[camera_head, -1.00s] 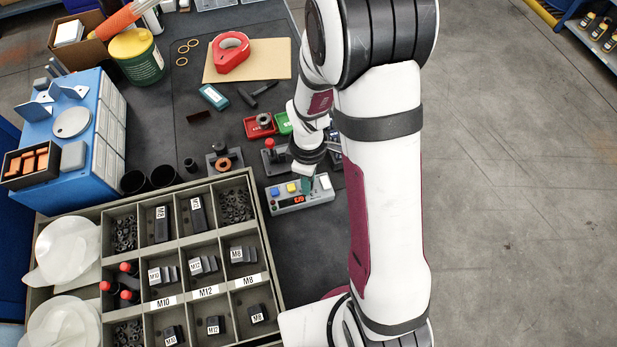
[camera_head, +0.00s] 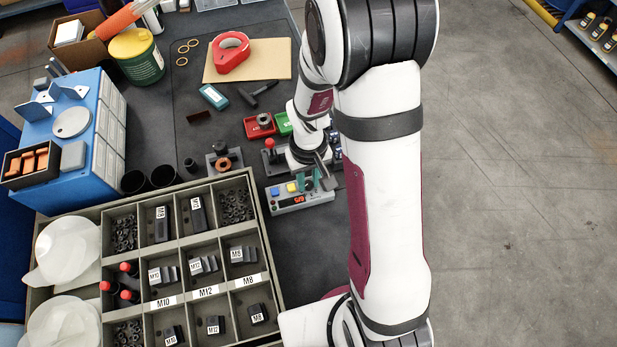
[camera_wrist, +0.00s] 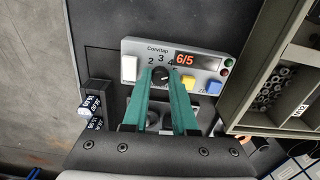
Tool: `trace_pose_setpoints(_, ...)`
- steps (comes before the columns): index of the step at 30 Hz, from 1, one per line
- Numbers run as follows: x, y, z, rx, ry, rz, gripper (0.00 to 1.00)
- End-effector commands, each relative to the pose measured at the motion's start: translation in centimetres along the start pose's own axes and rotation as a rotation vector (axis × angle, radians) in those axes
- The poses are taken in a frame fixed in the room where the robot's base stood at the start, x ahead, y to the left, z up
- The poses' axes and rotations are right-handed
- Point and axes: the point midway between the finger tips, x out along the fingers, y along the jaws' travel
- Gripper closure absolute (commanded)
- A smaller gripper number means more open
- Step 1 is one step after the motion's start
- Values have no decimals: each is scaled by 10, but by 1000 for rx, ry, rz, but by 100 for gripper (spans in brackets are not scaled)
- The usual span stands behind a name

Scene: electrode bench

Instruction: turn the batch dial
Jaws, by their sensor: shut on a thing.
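The control panel (camera_head: 285,207) is a grey box on the dark bench, right of the sorting tray in the head view. In the wrist view the panel (camera_wrist: 218,65) shows a red readout (camera_wrist: 185,58) of 6/5 and printed numbers around a black dial (camera_wrist: 160,74). My gripper (camera_wrist: 160,82) has two green fingers, one on each side of the dial, and is shut on it. In the head view my gripper (camera_head: 313,182) reaches down onto the panel, and the dial is hidden there. The fingers cover part of the dial's lower side and scale.
The panel also carries a white switch (camera_wrist: 129,68), a yellow button (camera_wrist: 187,85) and a blue button (camera_wrist: 214,87). A compartment tray (camera_head: 262,222) of metal parts stands close beside the panel. Red (camera_head: 252,132) and green (camera_head: 283,121) trays lie behind.

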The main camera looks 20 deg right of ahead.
Motion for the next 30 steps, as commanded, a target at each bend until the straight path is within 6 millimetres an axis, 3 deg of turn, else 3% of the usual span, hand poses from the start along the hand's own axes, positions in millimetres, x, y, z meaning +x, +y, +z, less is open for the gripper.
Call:
trace_pose_setpoints(12, 0, 0, -1, 181, 2, 0, 100)
trace_pose_setpoints(29, 0, 0, -1, 211, 2, 0, 100)
trace_pose_setpoints(30, 0, 0, -1, 211, 2, 0, 72)
